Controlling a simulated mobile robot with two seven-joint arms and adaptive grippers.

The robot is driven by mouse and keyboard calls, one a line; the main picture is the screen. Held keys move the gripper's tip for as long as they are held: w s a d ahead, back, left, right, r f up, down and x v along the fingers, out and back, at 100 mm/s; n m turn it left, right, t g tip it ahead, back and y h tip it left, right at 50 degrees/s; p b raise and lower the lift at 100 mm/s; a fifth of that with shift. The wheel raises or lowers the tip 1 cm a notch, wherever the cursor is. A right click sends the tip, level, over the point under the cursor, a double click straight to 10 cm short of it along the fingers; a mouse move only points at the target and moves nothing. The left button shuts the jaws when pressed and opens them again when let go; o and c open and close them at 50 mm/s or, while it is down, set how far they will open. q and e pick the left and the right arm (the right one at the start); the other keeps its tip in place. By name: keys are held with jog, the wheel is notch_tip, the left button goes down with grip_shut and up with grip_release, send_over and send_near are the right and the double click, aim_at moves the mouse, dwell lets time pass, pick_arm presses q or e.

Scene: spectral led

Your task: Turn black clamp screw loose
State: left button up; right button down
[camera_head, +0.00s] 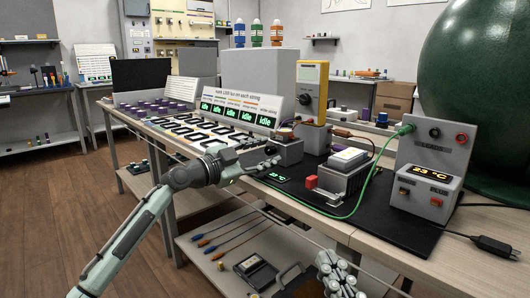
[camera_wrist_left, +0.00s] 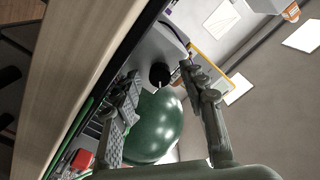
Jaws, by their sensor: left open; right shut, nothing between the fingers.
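The black clamp screw (camera_wrist_left: 160,73) shows in the left wrist view as a dark round knob on a grey block, with its face toward the camera. In the head view the small grey block (camera_head: 289,152) stands at the table's front edge, with the dark knob (camera_head: 270,150) on its near left side. My left gripper (camera_head: 262,167) is open in front of it. In the left wrist view its two fingers (camera_wrist_left: 162,80) stand on either side of the knob, apart from it as far as I can tell. My right gripper (camera_head: 338,274) is shut and empty at the bottom of the head view.
A yellow meter (camera_head: 312,92) stands behind. A green cable (camera_head: 372,170) crosses the black mat (camera_head: 400,228). A lower shelf (camera_head: 222,262) holds several tools.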

pick_arm(q)
jog(key=shift+w+d, duration=0.1)
jog(key=shift+d, duration=0.05)
jog(key=shift+c, duration=0.6)
grip_shut()
